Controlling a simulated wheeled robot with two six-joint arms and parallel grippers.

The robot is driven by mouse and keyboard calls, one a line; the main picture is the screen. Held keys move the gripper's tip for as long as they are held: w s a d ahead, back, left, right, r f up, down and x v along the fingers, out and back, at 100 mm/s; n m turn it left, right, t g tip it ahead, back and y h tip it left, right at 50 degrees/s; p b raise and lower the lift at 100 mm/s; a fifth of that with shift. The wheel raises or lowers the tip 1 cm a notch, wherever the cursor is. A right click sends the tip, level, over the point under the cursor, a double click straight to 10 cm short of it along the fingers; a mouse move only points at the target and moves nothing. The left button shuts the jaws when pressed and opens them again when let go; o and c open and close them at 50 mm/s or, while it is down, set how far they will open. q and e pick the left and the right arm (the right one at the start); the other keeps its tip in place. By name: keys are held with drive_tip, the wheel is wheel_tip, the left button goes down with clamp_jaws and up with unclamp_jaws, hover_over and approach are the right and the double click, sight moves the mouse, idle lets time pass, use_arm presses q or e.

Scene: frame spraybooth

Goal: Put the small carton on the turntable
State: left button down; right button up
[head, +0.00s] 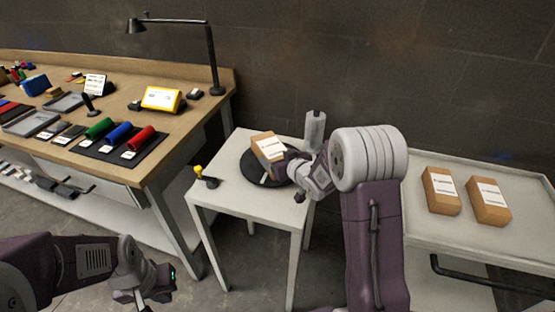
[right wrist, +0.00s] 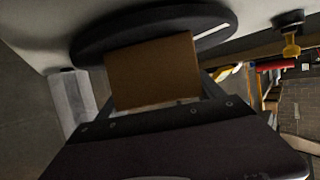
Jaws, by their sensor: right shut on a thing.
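The small carton (head: 268,147), brown with a white label, is at the black turntable (head: 248,172) on the small white table. My right gripper (head: 283,162) is shut on the carton from its right side. In the right wrist view the carton (right wrist: 153,72) sits between the fingers, with the turntable (right wrist: 150,27) behind it. I cannot tell whether the carton's base touches the turntable. My left gripper (head: 150,285) is low at the front left, away from the table; its fingers are too small and dark to read.
Two more cartons (head: 440,190) (head: 488,201) stand on the grey trolley (head: 500,240) at right. A yellow-topped device (head: 205,177) and a grey cylinder (head: 315,130) stand near the turntable. A wooden bench (head: 150,165) with rollers and a lamp (head: 212,60) is at left.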

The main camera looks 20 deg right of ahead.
drive_tip(key=shift+s+r, duration=0.1)
drive_tip(key=shift+r, duration=0.05)
drive_tip(key=o, duration=1.9)
drive_tip(key=shift+f, duration=0.2)
drive_tip(key=shift+o, duration=0.2)
drive_tip(key=shift+r, duration=0.15)
drive_tip(key=shift+s+r, duration=0.2)
drive_tip(key=shift+s, duration=0.05)
drive_tip(key=p+v, duration=0.1)
drive_tip(key=v, duration=1)
drive_tip(key=shift+s+p, duration=0.25)
drive_tip(key=shift+p, duration=0.05)
